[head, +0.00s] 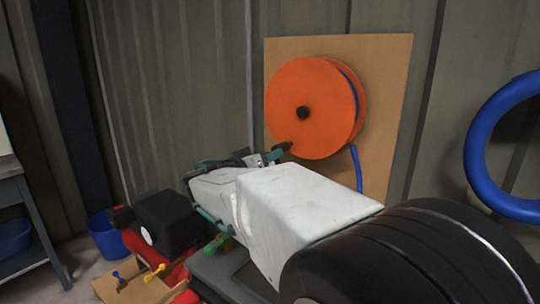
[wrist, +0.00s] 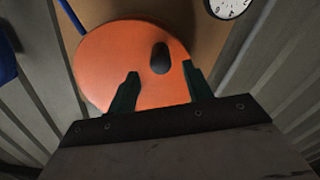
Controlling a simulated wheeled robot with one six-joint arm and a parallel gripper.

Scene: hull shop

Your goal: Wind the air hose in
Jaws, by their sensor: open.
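The orange hose reel (head: 300,82) hangs on a tan board on the wall. A dark knob (head: 302,113) stands out near the middle of its face. The blue air hose (head: 356,168) shows as a band on the reel's right side and hangs down below it. In the wrist view the reel (wrist: 105,60) fills the middle, with the knob (wrist: 160,54) in line with the gap between the fingers. My gripper (wrist: 160,70) is open, its teal fingers on either side of the knob's lower end. I cannot tell how far the knob is from them.
A thick blue ring (head: 480,150) hangs on the wall at right. A red machine with a black block (head: 168,222), a blue bucket (head: 106,236) and a cardboard box (head: 125,289) stand at lower left. A grey table (head: 38,220) is at far left.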

